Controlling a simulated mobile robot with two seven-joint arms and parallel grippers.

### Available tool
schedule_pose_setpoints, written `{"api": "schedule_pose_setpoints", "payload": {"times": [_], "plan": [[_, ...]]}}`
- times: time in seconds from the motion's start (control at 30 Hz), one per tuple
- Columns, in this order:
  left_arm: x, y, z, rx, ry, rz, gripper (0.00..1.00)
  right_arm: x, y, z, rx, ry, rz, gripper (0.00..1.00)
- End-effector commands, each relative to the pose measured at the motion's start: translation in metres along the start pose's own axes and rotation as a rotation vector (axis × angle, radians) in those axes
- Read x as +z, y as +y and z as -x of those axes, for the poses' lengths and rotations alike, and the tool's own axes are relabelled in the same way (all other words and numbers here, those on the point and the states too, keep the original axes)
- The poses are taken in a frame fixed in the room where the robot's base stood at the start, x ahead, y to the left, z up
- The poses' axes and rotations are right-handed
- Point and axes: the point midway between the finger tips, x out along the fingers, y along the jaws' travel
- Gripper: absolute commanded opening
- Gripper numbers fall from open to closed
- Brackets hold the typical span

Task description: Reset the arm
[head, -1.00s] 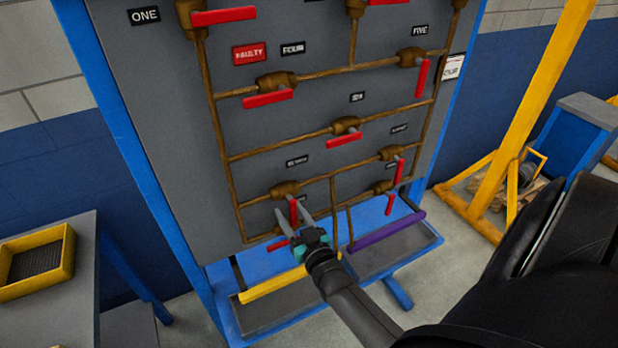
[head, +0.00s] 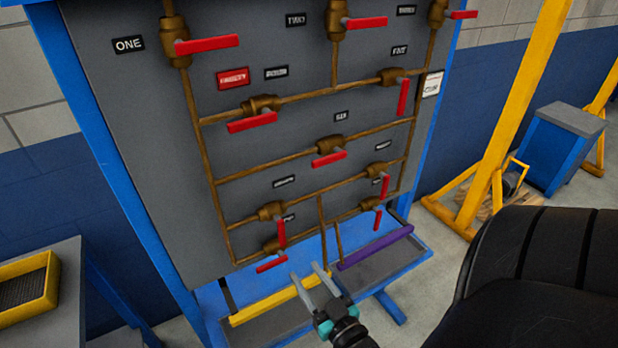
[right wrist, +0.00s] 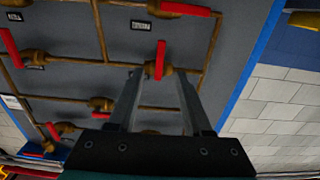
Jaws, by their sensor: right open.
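My right gripper (head: 316,282) is open and empty in the head view, in front of the panel's lower shelf and below the lowest valves. Its two fingers also show in the right wrist view (right wrist: 158,85), spread apart, with a red valve handle (right wrist: 160,60) visible beyond them. The grey panel (head: 150,110) carries brown pipes with several valves and red handles. The lowest red handle (head: 271,263) is just up and left of the fingertips, apart from them. My left gripper is not in view.
A blue-framed shelf with a yellow bar (head: 265,306) and a purple bar (head: 376,246) juts out below the panel. A table with a yellow bin (head: 30,290) stands at left. A yellow post (head: 515,100) and blue cabinet (head: 560,145) stand at right.

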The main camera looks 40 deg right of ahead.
Motion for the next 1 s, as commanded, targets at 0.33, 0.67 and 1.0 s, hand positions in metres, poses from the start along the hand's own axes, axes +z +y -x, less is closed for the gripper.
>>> {"api": "schedule_pose_setpoints", "payload": {"times": [0.33, 0.67, 1.0], "plan": [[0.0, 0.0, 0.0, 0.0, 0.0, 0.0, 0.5, 0.0, 0.0, 0.0, 0.0, 0.0, 0.0, 0.5], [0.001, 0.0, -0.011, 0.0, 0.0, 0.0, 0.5, 0.052, -0.014, 0.006, -0.031, -0.118, -0.001, 0.5], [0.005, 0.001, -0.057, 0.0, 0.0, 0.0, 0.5, 0.28, -0.069, 0.099, -0.202, -0.728, 0.068, 0.5]]}}
